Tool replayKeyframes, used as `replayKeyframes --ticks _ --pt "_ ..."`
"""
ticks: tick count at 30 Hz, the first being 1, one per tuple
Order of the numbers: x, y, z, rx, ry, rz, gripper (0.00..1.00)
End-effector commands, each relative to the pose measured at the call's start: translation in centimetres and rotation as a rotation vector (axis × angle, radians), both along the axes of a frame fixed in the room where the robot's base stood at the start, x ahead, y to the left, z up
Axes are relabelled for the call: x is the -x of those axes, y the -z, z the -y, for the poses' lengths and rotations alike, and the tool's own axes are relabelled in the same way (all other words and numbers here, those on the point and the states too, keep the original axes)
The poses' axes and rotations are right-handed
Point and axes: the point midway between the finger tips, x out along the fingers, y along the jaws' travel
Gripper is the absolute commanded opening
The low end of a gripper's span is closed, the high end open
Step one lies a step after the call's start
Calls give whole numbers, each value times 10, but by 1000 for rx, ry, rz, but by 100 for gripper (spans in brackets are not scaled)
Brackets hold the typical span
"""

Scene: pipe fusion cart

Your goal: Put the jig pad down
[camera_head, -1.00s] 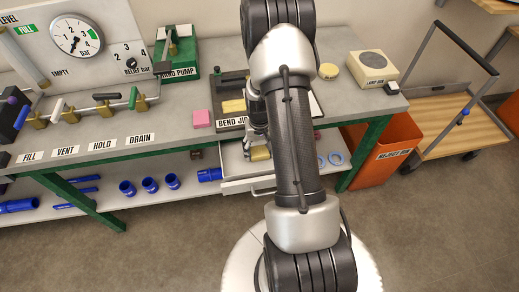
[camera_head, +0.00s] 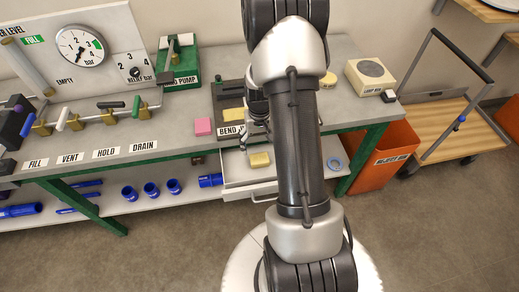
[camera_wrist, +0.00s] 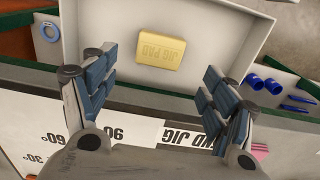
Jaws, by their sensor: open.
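The jig pad (camera_head: 260,159), a small yellow block, lies in the open white drawer (camera_head: 238,191) under the bench top. In the wrist view the jig pad (camera_wrist: 161,48) lies flat on the drawer floor, its label upside down. My gripper (camera_wrist: 157,70) is open and empty, its two blue-padded fingers spread apart, with the pad seen beyond the gap between them. In the head view my gripper (camera_head: 257,136) is above and behind the pad, partly hidden by my arm.
The bend jig (camera_head: 229,97) is on the bench above the drawer, with another yellow block (camera_head: 233,114) on it. A pink block (camera_head: 203,126) sits to its left. A blue ring (camera_head: 335,163) shows right of my arm. An orange reject bin (camera_head: 383,157) stands at right.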

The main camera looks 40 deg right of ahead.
Motion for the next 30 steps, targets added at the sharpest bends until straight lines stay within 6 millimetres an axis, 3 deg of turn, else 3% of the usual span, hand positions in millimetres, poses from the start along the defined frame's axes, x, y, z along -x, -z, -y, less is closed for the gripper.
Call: replayKeyframes --ticks 3,11,14,18,22,27,30 --pt "0 -24 0 1 0 2 78" --pt "-3 -54 -6 6 -14 10 78" --pt "-8 -87 -23 23 -51 38 78" --pt "-7 -156 -68 54 -139 96 78" --pt "11 -214 -115 78 -226 155 78" --pt "53 -269 -171 100 -340 238 78" --pt "83 -290 -199 109 -404 287 78"
